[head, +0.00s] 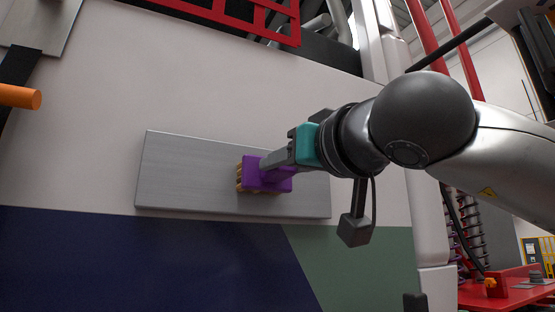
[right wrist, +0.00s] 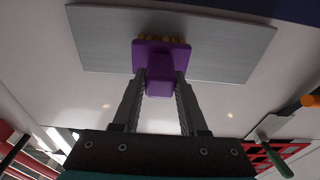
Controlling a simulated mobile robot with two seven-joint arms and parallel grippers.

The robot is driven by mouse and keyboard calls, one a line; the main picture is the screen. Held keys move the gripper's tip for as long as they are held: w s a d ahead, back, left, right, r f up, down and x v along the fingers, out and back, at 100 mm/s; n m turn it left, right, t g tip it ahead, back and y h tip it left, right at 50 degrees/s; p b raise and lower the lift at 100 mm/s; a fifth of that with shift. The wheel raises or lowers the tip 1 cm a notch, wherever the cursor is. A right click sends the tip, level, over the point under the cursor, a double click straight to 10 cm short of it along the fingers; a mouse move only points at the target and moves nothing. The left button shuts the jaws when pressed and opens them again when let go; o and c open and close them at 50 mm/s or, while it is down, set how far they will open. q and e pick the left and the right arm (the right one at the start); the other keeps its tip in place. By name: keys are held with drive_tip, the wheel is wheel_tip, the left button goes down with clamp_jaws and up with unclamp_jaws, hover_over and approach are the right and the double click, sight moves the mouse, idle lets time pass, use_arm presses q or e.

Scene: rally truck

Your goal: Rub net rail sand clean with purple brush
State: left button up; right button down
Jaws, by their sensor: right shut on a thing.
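The purple brush (head: 270,181) has tan bristles and is held by my right gripper (head: 268,164). In the head view its bristle side faces a flat grey metal panel (head: 185,172) on the vehicle's side, at or very near its surface, right of the panel's middle. The right wrist view also shows the brush (right wrist: 161,56) between the two fingers, in front of the panel (right wrist: 225,48). I see no clear sand on the bare part of the panel. Which part is the net rail I cannot tell. My left gripper is out of view.
A red grid frame (head: 235,12) is above the panel. The vehicle's side (head: 80,130) is white, with dark blue and green below. An orange handle (head: 20,97) is at the far left. A red surface (head: 510,295) is at the lower right.

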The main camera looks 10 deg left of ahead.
drive_tip(key=w+d+p, duration=0.1)
drive_tip(key=w+d, duration=0.3)
drive_tip(key=d, duration=0.1)
drive_tip(key=shift+d, duration=0.4)
idle(0.3)
drive_tip(key=shift+r+b+v, duration=0.15)
drive_tip(key=shift+b+v, duration=0.15)
drive_tip(key=shift+v, duration=1.2)
drive_tip(key=shift+r+b+v, duration=0.2)
drive_tip(key=shift+b+v, duration=0.05)
drive_tip(key=shift+v, duration=1.2)
drive_tip(key=shift+s, duration=0.15)
drive_tip(key=v, duration=0.2)
drive_tip(key=shift+s+d+r+b, duration=0.1)
drive_tip(key=shift+s+d+b, duration=0.15)
drive_tip(key=shift+s+b, duration=0.1)
